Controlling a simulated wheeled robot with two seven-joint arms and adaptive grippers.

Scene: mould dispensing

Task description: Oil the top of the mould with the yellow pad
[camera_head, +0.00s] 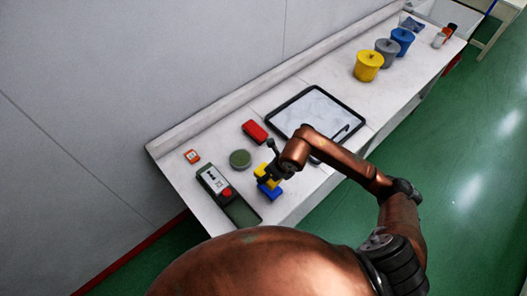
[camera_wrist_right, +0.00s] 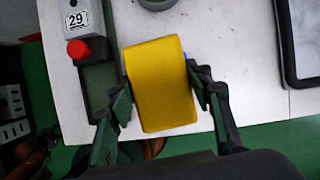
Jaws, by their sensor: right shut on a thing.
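The yellow pad (camera_wrist_right: 158,85) fills the middle of the right wrist view, between the two fingers of my right gripper (camera_wrist_right: 161,92), which is shut on it. In the head view the pad (camera_head: 261,169) is partly hidden by the gripper (camera_head: 270,173). A blue block (camera_head: 269,192) shows just below the pad near the table's front edge; whether they touch is unclear. A green round piece (camera_head: 240,158), possibly the mould, lies on the table to the left of the pad. Its edge shows at the top of the right wrist view (camera_wrist_right: 155,4). My left gripper is out of view.
A long device with a red button (camera_head: 227,192) lies left of the gripper. A red block (camera_head: 255,131) and a small orange-red item (camera_head: 192,156) lie behind. A black-rimmed tray (camera_head: 355,118) is to the right. Yellow (camera_head: 368,66), grey (camera_head: 387,52) and blue (camera_head: 403,41) pots stand farther back.

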